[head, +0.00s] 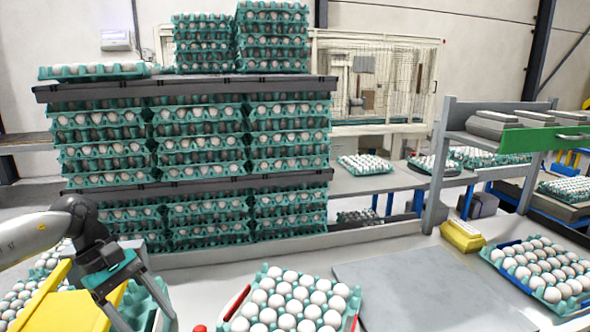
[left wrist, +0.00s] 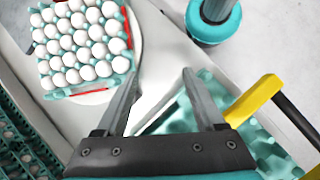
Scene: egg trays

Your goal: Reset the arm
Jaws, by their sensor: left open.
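My left gripper (head: 146,316) is at the lower left of the head view, pointing down, with its two fingers spread. In the left wrist view the fingers of this gripper (left wrist: 160,76) are apart with nothing between them. A teal tray of white eggs (head: 264,270) stands on the table to the right of the gripper. It also shows at the upper left of the left wrist view (left wrist: 47,83), beyond the fingertips. Teal tray material (left wrist: 266,152), with no eggs visible in it, lies below and beside the right finger. My right gripper is not in view.
A tall stack of egg trays (head: 200,160) stands behind. A yellow box (head: 462,236) and another full egg tray (head: 552,304) are at right. A bare grey plate (head: 420,290) lies between the front trays. A yellow bar (left wrist: 252,101) stands close to the right finger.

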